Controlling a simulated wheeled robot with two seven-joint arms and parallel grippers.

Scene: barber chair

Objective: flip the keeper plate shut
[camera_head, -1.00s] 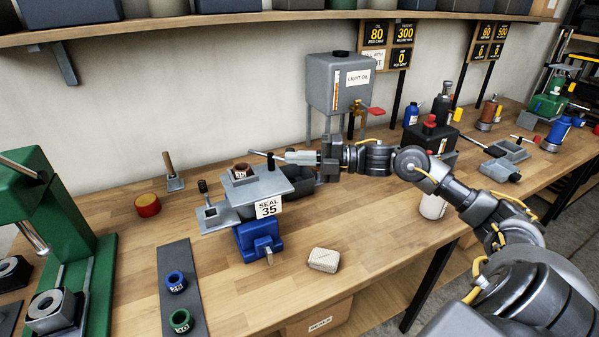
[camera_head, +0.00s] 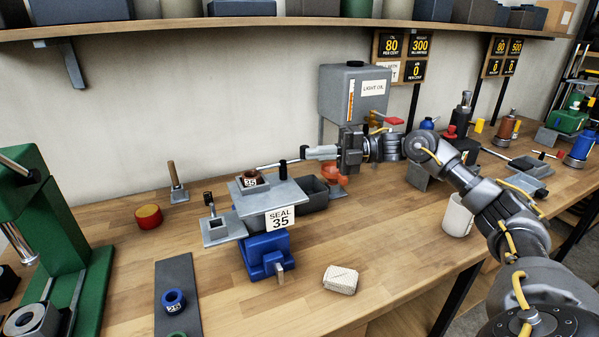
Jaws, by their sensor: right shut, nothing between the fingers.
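The fixture is a grey block (camera_head: 279,195) with a "SEAL 35" label on a blue base (camera_head: 265,252). A brown ring marked 35 (camera_head: 252,181) sits on its top. A small grey plate (camera_head: 223,229) with a black-knobbed post sticks out at the fixture's left side; it looks like the keeper plate, swung out flat, but I cannot be sure. My right gripper (camera_head: 312,152) is shut and empty, above and behind the fixture's right end. A thin rod (camera_head: 276,164) shows just left of its fingertips; I cannot tell whether they touch. My left gripper is not in view.
A grey open bin (camera_head: 318,196) is right of the block, with an orange dish (camera_head: 336,173) behind. A beige block (camera_head: 341,279) lies in front. A green press (camera_head: 50,235) stands left, a red-topped tin (camera_head: 148,216) near it. The oil tank (camera_head: 353,92) is behind my gripper.

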